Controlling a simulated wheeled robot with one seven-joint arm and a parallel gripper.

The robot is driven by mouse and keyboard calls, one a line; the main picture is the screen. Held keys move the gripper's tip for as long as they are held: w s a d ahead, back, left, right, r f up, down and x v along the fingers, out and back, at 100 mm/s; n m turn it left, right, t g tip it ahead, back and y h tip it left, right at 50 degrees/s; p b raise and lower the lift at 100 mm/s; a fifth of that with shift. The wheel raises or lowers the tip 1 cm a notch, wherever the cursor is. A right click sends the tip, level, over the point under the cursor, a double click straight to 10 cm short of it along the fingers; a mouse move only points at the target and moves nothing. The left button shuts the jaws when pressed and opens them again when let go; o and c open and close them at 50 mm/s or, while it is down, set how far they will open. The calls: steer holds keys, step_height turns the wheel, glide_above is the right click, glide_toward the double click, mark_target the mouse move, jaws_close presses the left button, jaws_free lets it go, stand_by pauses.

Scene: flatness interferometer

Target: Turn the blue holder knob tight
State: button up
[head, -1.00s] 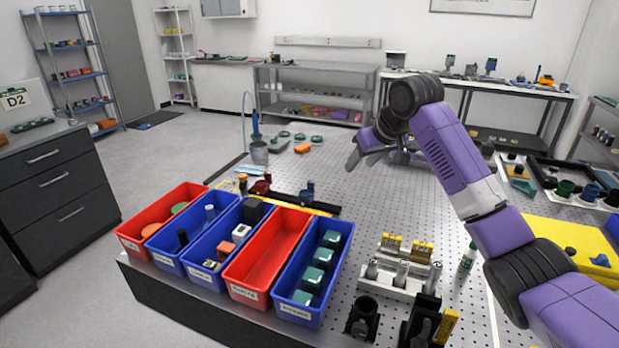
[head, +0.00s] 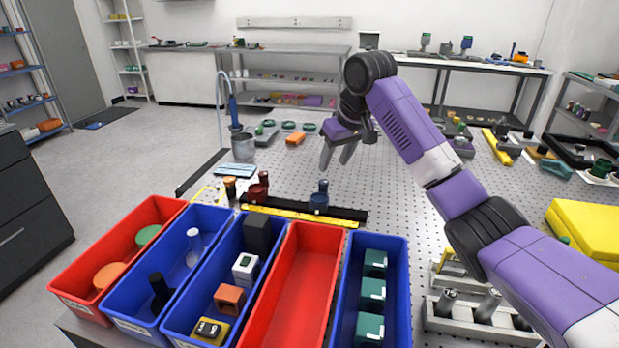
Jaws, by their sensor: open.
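The blue holder (head: 318,203) stands upright on the black rail (head: 345,213) near the middle of the perforated table. Its dark blue knob (head: 323,186) is small, and how tight it is cannot be seen. My gripper (head: 336,160) is open and empty, with its two grey fingers pointing down. In the picture it is just above and slightly right of the blue holder, apart from it. A dark red holder (head: 258,191) stands on the same rail to the left.
A yellow strip (head: 300,214) runs along the rail. Red and blue bins (head: 298,300) line the front edge. A metal cup (head: 243,147) stands behind left. A grey fixture with dark cylinders (head: 470,318) is at front right. A yellow case (head: 585,232) lies at right.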

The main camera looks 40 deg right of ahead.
mark_target(324, 182)
steer(key=shift+w+x, duration=0.15)
steer(key=shift+x, duration=1.9)
steer(key=shift+w+x, duration=0.15)
steer(key=shift+x, duration=1.95)
steer(key=shift+r, duration=0.15)
jaws_close()
